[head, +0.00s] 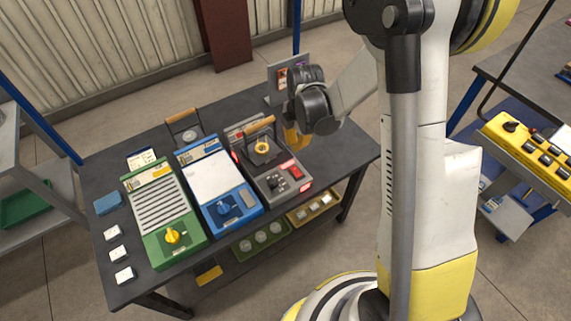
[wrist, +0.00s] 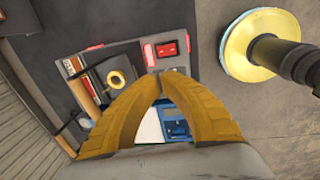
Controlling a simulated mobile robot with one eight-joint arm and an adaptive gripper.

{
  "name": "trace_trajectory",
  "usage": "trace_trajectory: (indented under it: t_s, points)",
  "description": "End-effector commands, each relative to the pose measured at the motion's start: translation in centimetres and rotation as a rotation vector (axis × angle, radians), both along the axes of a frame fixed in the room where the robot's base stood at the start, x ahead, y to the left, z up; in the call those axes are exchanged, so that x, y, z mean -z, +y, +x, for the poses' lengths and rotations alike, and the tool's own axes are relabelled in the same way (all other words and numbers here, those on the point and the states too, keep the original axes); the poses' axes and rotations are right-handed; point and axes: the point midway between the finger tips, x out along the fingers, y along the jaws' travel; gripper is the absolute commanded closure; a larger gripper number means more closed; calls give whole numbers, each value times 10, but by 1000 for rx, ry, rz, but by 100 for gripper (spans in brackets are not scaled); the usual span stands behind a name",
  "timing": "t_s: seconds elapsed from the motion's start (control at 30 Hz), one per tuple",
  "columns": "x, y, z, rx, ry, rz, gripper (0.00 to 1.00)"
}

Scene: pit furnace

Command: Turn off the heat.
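The pit furnace is a dark grey box (head: 286,188) at the right end of the row on the table. Its top has a lid with a yellow ring (head: 261,147) and a wooden-handled bar over it. A red switch (head: 296,172) and a dark knob (head: 272,182) sit on its front panel. The red switch also shows in the wrist view (wrist: 167,49), beyond my fingertips; its position cannot be told. My gripper (wrist: 153,78) is above the furnace's right side, its yellow fingers meeting at the tips with nothing between them. The fingers hide part of the panel.
A blue unit (head: 227,209) with a blue knob and a green unit (head: 172,237) with a yellow knob stand left of the furnace. White blocks line the table's left edge. A grey sign panel (head: 286,76) stands behind. The table's right end (head: 345,160) is clear.

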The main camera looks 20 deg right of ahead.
Motion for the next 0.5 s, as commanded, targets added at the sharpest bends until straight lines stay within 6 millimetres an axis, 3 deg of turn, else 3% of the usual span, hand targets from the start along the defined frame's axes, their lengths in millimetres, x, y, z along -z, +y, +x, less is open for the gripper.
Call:
trace_trajectory:
  t_s: [0.33, 0.5]
  points:
    - [2, 0, 0, 0, 0, 0, 100]
    - [21, 1, 3, 0, -1, 0, 100]
